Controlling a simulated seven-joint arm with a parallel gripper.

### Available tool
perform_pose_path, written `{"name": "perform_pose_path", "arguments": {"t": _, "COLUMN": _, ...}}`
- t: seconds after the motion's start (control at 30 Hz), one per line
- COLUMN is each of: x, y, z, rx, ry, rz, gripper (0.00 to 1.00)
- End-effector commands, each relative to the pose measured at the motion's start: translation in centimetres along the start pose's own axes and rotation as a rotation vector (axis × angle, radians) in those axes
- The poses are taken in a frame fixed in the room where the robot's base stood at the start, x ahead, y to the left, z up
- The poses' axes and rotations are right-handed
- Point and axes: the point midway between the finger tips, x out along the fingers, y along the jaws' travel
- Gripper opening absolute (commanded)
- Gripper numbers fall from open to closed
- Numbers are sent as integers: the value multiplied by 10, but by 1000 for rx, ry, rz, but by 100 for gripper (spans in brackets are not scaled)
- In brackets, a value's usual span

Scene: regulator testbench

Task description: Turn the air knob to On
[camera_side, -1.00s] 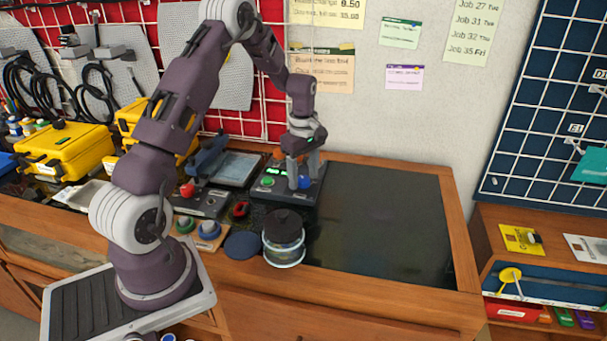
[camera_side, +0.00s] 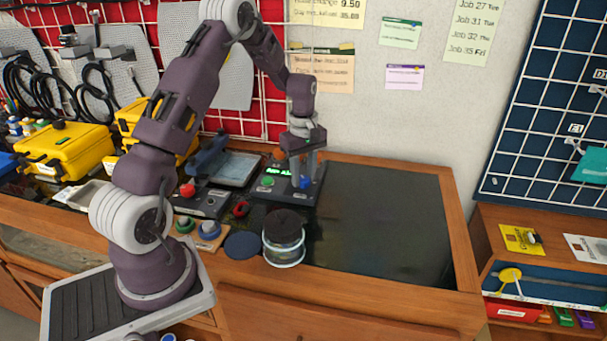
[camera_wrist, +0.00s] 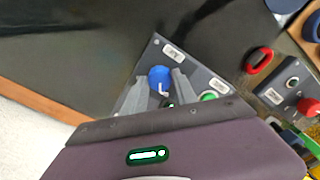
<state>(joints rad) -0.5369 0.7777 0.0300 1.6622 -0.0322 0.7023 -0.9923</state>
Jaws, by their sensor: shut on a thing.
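The blue knob (camera_side: 305,183) is on the dark test panel (camera_side: 262,195) at the back of the bench. It also shows in the wrist view (camera_wrist: 159,77), with a small pale mark near its lower edge. My gripper (camera_side: 304,177) points down at the panel, its two grey fingers on either side of the knob. In the wrist view my gripper (camera_wrist: 161,84) is shut on the blue knob. A green button (camera_wrist: 208,96) is beside it on the same panel. The panel labels are too small to read.
A red button box (camera_side: 190,190), a red ring (camera_side: 241,209) and a round jar with a dark top (camera_side: 284,238) stand left and in front of the panel. The dark mat (camera_side: 380,220) to the right is clear.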

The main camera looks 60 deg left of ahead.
Motion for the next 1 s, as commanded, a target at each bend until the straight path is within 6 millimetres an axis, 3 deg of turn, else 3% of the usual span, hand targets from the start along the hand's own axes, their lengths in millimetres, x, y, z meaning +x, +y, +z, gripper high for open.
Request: {"name": "perform_pose_path", "arguments": {"t": 1.0, "x": -1, "y": 0, "z": 0, "rx": 957, "ry": 0, "rz": 1, "gripper": 0}}
